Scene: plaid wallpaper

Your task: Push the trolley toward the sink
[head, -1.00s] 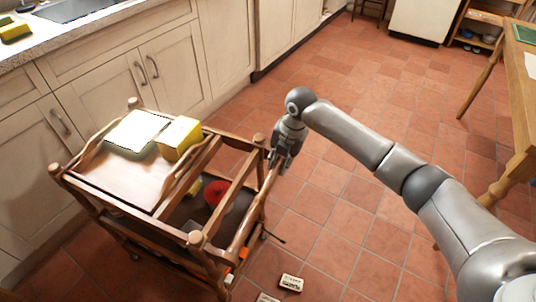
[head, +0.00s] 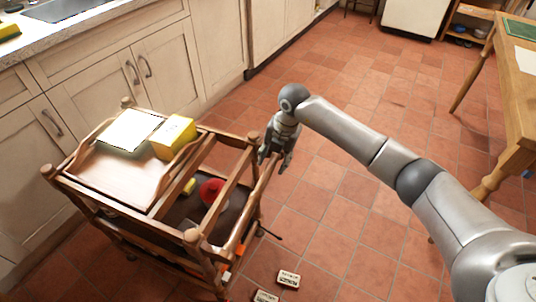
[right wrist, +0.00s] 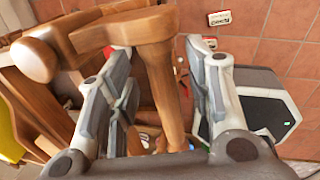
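The wooden trolley (head: 112,182) stands on the tiled floor at lower left in the head view, beside the cabinets. The sink (head: 65,8) is set in the counter at the top left, beyond the trolley. My right gripper (head: 274,161) is at the trolley's right end, by the top of its end rail. In the right wrist view my right gripper's fingers (right wrist: 165,110) are apart, one on each side of a wooden trolley bar (right wrist: 163,85). A gap shows between the bar and the right finger. My left gripper is not in view.
A yellow box (head: 174,137) and a white sheet (head: 129,130) lie on the trolley's top. A red item (head: 211,190) sits lower inside it. Small labelled boxes (head: 288,279) lie on the floor. A wooden table (head: 512,90) stands at right. The floor between is open.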

